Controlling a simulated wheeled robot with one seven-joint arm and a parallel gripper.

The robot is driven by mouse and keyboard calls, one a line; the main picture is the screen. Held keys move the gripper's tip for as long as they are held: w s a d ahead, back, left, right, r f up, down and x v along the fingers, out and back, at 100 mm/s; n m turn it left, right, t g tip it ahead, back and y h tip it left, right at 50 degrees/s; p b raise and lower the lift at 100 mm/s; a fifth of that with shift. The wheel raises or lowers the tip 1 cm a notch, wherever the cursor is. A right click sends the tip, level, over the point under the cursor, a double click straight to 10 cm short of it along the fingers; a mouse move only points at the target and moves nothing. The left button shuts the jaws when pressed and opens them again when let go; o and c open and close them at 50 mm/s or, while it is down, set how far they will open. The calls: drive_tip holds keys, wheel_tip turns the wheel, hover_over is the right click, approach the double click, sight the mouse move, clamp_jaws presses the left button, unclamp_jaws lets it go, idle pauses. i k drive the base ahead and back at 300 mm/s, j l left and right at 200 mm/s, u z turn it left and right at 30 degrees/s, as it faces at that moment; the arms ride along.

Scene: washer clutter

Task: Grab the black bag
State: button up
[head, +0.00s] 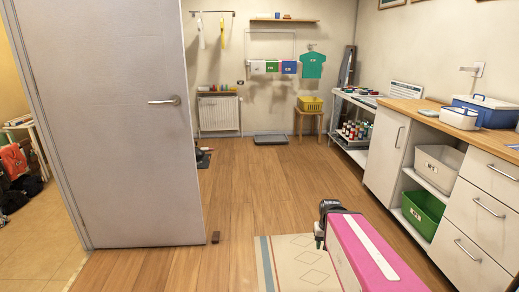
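No thing in the head view shows clearly as a black bag. Dark, bag-like items (14,197) lie in a heap at the far left, beyond the door, beside a red and black item (14,160); they are too small to tell apart. Another small dark thing (203,158) shows partly behind the door's right edge. My gripper (320,236) is at the bottom centre, at the end of my pink arm, above the rug and far from these dark items. I cannot tell if its fingers are open or shut, and I see nothing held.
A patterned rug (275,262) lies below my arm. A wood-topped counter (462,125) lines the right. The middle floor is clear.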

sight(199, 154)
drive_tip(key=i+l+u, duration=0.2)
drive_tip(key=i, duration=1.6)
drive_tip(key=i+u, duration=0.3)
drive_tip(key=i, duration=0.3)
drive_tip(key=i+u, duration=0.25)
drive_tip(key=i, duration=0.35)
drive_tip(key=i+l+u, duration=0.3)
drive_tip(key=i, duration=0.3)
drive_tip(key=i+u, duration=0.3)
drive_tip(key=i, duration=0.5)
drive_tip(key=i+l, duration=0.1)
drive_tip(key=i, duration=0.4)
drive_tip(key=i+l+u, duration=0.1)
drive_tip(key=i, duration=0.4)
drive_tip(key=i+l, duration=0.1)
drive_tip(key=i, duration=0.4)
drive_tip(key=i+l+u, duration=0.1)
drive_tip(key=i, duration=0.4)
